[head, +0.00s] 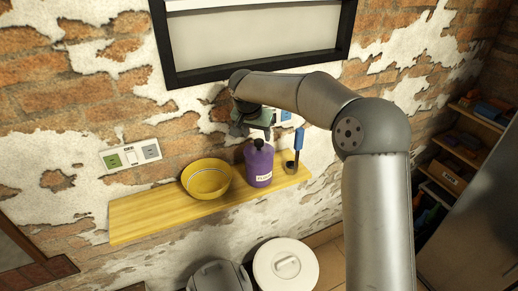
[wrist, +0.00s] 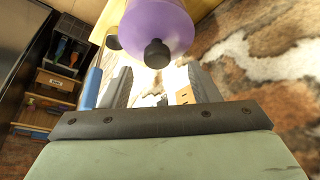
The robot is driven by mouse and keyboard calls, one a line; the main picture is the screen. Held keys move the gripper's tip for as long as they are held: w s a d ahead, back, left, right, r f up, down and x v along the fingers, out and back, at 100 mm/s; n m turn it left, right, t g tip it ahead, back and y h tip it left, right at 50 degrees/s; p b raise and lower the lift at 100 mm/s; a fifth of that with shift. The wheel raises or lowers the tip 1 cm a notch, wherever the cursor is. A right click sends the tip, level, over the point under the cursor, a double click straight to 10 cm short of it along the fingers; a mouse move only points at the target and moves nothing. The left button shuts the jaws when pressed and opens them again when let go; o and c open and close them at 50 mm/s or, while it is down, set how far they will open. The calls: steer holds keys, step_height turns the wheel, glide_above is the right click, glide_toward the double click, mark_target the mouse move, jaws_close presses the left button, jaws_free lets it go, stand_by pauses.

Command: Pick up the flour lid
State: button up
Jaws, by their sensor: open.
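A purple canister (head: 258,168) with a pale label stands upright on the yellow wooden shelf. The label is too small to read surely. Its top carries a black knob (head: 258,143), which I take as the lid's handle; the seam of the lid cannot be made out. In the wrist view the purple canister (wrist: 160,22) and its black knob (wrist: 157,53) show just beyond the fingers, in line with the gap. My gripper (head: 255,132) is open and empty, close above the canister's top. In the wrist view my gripper (wrist: 160,82) has its two fingers apart, with nothing between them.
A yellow bowl (head: 207,179) stands left of the canister on the shelf (head: 140,218). A blue-handled tool (head: 298,140) stands in a small dark holder close on the right. The brick wall and a framed panel (head: 255,50) are behind. A white round lid (head: 286,266) is below.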

mark_target(259, 141)
steer(key=shift+p+x, duration=1.1)
steer(key=shift+x, duration=1.55)
steer(key=shift+s+d, duration=0.1)
steer(key=shift+s, duration=0.1)
jaws_close()
